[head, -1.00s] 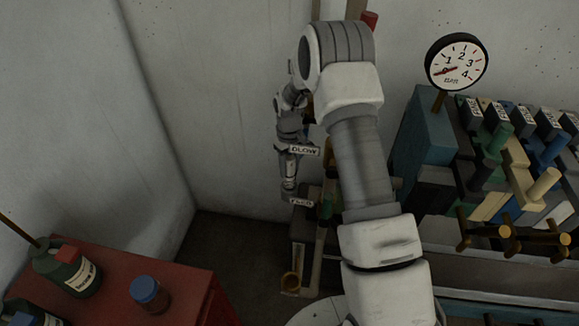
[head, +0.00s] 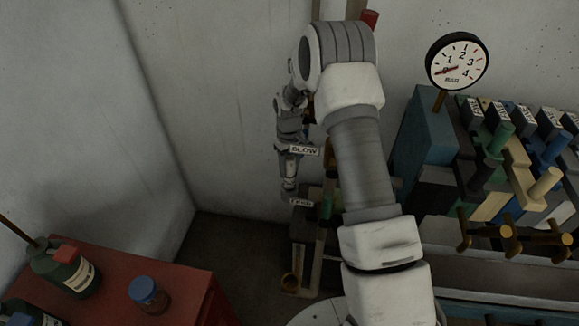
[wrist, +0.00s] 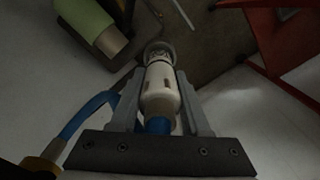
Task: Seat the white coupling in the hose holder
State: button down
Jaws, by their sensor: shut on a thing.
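In the wrist view my gripper (wrist: 158,84) is shut on the white coupling (wrist: 160,92), one finger along each side. A blue hose (wrist: 158,125) joins the coupling's near end and shows again curving away at the left. A grey round collar (wrist: 159,50) is at the coupling's far end; I cannot tell whether it is part of the coupling or of a holder. I cannot clearly identify the hose holder.
A green cylinder with a tan end (wrist: 90,22) lies close to the upper left in the wrist view. A red frame (wrist: 268,45) stands at right. In the head view a red cabinet (head: 190,283) with bottles is at left, and a valve bank (head: 500,170) is at right.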

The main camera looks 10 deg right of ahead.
aim_at(289, 178)
jog(key=shift+f+b, duration=2)
jog(key=shift+f, duration=0.75)
jog(key=shift+c, duration=1.5)
grip_release()
notch_tip(289, 178, up, 18)
jog(key=shift+w+f, duration=0.1)
jog(key=shift+f, duration=0.1)
jog(key=shift+f, duration=0.1)
